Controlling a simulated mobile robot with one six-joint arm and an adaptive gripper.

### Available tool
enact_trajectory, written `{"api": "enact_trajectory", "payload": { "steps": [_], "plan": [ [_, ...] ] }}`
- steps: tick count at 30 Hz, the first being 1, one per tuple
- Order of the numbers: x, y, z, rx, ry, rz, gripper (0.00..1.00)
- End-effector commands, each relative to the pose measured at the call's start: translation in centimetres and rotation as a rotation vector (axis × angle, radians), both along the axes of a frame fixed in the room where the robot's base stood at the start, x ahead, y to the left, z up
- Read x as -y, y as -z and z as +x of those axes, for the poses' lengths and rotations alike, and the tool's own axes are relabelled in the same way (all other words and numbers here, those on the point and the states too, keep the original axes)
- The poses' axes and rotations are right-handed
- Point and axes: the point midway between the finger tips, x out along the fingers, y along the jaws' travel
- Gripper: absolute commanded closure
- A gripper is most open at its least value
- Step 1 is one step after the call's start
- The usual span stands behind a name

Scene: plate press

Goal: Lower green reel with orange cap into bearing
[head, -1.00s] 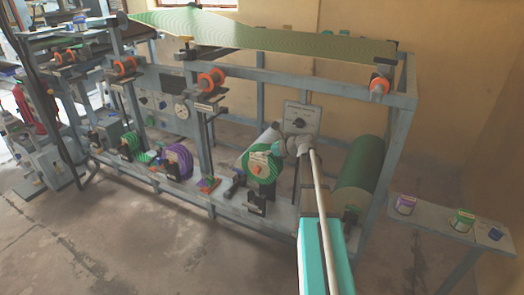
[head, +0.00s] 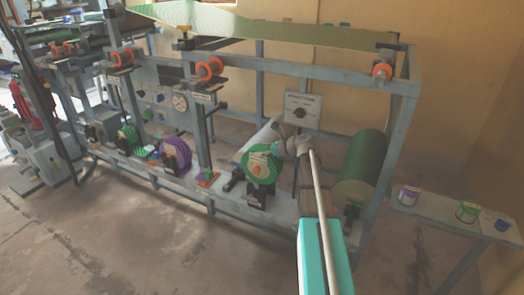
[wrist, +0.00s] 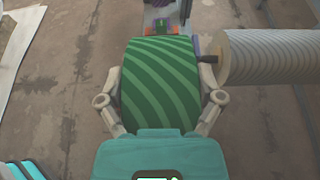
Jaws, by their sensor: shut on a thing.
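The green striped reel (head: 266,180) is in the middle of the head view, with a small orange patch near its hub facing the camera. My gripper (wrist: 159,78) is shut on it, with one finger on each side of its rim in the wrist view. In the head view my gripper (head: 275,150) reaches it from the upper right. A dark bearing stand (head: 256,198) is directly below the reel's front face. I cannot tell whether the reel's axle touches the bearing. The far end of the reel is hidden.
A pale ridged roller (wrist: 275,58) lies close to the right of my gripper in the wrist view. A purple reel (head: 176,153) sits further left on the frame. A large green roller (head: 362,168) stands at the right. A side bench (head: 435,207) carries several small tins.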

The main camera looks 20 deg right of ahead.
Motion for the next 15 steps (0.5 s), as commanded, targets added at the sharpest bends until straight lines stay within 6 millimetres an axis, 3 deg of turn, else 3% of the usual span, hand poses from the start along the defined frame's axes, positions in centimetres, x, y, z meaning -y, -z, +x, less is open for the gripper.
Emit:
{"api": "enact_trajectory", "payload": {
  "steps": [15],
  "plan": [
    [-0.1,3.4,0.0,0.002,-0.001,0.003,0.76]
  ]
}}
